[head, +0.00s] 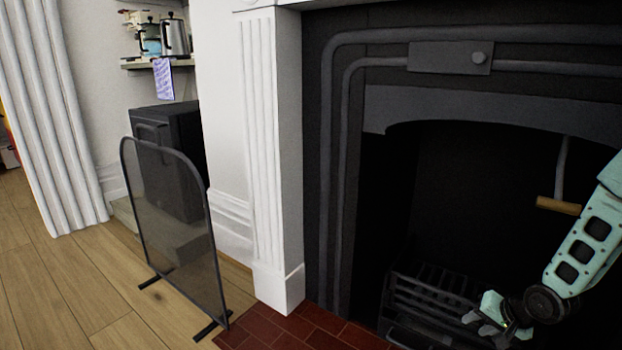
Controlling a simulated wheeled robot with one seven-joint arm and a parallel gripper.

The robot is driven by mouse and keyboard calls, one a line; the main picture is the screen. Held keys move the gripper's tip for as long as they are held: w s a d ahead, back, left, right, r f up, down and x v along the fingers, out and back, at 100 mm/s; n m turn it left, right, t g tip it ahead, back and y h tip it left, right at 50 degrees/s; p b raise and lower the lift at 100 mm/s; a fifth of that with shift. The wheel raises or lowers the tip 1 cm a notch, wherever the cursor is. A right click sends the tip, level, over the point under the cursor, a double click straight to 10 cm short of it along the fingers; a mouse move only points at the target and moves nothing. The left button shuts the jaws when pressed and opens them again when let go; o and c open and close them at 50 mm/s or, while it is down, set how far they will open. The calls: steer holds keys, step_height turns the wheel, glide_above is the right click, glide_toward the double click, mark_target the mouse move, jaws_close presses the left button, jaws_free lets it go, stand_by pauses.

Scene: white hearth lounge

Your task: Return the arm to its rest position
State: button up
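My arm (584,250) comes in from the right edge, pale green with dark oval cutouts. My gripper (482,322) is low at the right, in front of the black fireplace opening. It is partly dark against the grate, and I cannot tell whether its fingers are apart. Nothing can be clearly seen in it. A handle with a wooden grip (558,205) hangs in the opening, above and to the right of my gripper.
A black grate (432,300) sits in the fireplace beside my gripper. A mesh screen (175,225) stands on the wood floor at left. A white pillar (268,150) and red tile hearth (285,328) edge the fireplace. A black box (172,130) and shelf (150,65) are behind.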

steer(key=s+a+r+n+g+h, duration=0.1)
steer(key=s+a+r+n+g, duration=0.2)
steer(key=s+r, duration=0.6)
steer(key=s+a+r+n+h, duration=0.2)
steer(key=s+a+r+n, duration=0.15)
steer(key=s+r, duration=0.6)
steer(key=s+a+r+n+g+p, duration=0.1)
steer(key=s+a+r+n+p, duration=0.25)
steer(key=a+r+p, duration=0.35)
steer(key=s+a+r+n+g+y+p, duration=0.1)
steer(key=s+a+r+n+p, duration=0.1)
steer(key=s+a+r+p, duration=0.5)
steer(key=s+a+r+n+g+p, duration=0.15)
steer(key=a+r+p, duration=0.3)
steer(key=r, duration=0.45)
step_height(320, 180, up, 35)
steer(key=p, duration=3.4)
steer(key=shift+a+n+p, duration=0.35)
steer(key=shift+p, duration=0.05)
steer(key=shift+w+r+t, duration=0.1)
steer(key=shift+t, duration=0.15)
